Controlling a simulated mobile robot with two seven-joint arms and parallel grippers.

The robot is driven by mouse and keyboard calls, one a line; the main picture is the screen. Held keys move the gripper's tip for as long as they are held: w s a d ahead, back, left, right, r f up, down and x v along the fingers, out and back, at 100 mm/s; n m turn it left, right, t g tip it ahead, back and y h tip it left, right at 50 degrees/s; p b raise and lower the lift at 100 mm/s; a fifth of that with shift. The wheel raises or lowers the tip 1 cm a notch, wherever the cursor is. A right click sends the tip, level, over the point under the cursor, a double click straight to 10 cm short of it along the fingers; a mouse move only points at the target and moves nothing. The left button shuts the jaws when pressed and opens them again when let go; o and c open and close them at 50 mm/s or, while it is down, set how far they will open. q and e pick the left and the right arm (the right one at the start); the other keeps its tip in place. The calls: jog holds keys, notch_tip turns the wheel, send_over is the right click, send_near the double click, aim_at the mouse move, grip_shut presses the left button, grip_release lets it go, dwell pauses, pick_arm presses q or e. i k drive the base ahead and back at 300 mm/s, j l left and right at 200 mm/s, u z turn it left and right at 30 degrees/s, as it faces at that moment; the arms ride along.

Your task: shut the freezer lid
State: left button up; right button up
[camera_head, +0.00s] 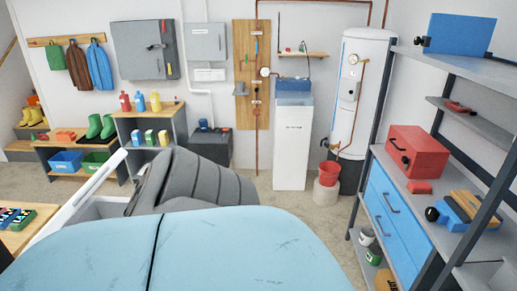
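A white box-like body with a long slanted white edge, which looks like the freezer (78,203), shows at the lower left. A pale grey-white area lies just below the edge. A dark grey ribbed form and a large scuffed light blue surface with a black seam hide most of it. I cannot tell whether these two are parts of my body. I cannot tell the lid apart from the freezer body or see how far it is open. Neither of my grippers shows in this view.
A metal shelving unit (432,187) with blue drawers and a red toolbox (413,152) stands at the right. A white boiler (358,75) and a tall white cabinet (292,150) stand at the back. A wooden table edge (30,230) shows at the left. Some floor (325,217) is clear.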

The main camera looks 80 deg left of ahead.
aim_at(71, 208)
jog(key=u, duration=3.8)
